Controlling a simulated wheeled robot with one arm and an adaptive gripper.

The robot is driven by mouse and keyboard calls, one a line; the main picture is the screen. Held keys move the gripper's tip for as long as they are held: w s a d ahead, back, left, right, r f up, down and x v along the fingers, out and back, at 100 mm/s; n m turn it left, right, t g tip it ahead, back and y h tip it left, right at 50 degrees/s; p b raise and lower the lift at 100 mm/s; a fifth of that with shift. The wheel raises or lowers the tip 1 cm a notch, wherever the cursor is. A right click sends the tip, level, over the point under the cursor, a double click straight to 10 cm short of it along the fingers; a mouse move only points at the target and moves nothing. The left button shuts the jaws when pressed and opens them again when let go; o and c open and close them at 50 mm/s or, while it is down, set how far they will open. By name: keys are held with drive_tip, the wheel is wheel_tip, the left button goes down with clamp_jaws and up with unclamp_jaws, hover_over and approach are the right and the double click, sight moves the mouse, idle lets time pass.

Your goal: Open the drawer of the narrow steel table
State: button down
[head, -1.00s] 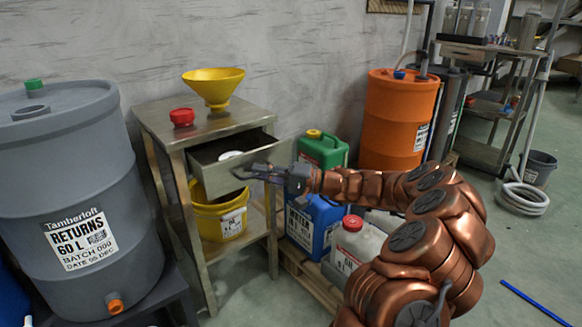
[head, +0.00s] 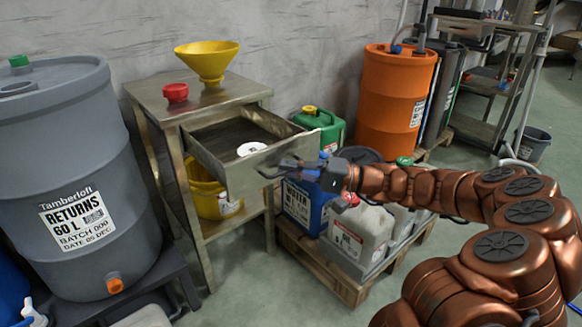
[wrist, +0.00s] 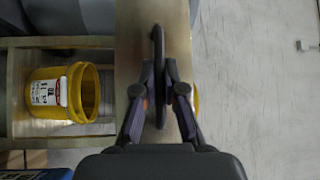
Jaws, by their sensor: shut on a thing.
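The narrow steel table (head: 205,103) stands against the wall, left of centre in the head view. Its drawer (head: 232,180) is pulled well out, and a white round thing (head: 251,148) lies inside it. My gripper (head: 290,168) is at the drawer front, shut on the drawer's handle (head: 268,173). In the wrist view, the fingers of my gripper (wrist: 160,85) close on the dark bar handle (wrist: 158,45), with the steel drawer front (wrist: 133,30) behind it.
A yellow funnel (head: 208,62) and a red cap (head: 175,93) are on the tabletop. A yellow bucket (head: 208,200) stands on the lower shelf. A grey drum (head: 70,150) is at left. Canisters on a pallet (head: 345,284) and an orange drum (head: 395,100) are at right.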

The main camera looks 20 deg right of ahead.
drive_tip(key=c, duration=1.5)
unclamp_jaws()
drive_tip(key=v, duration=1.2)
drive_tip(key=shift+f, duration=0.1)
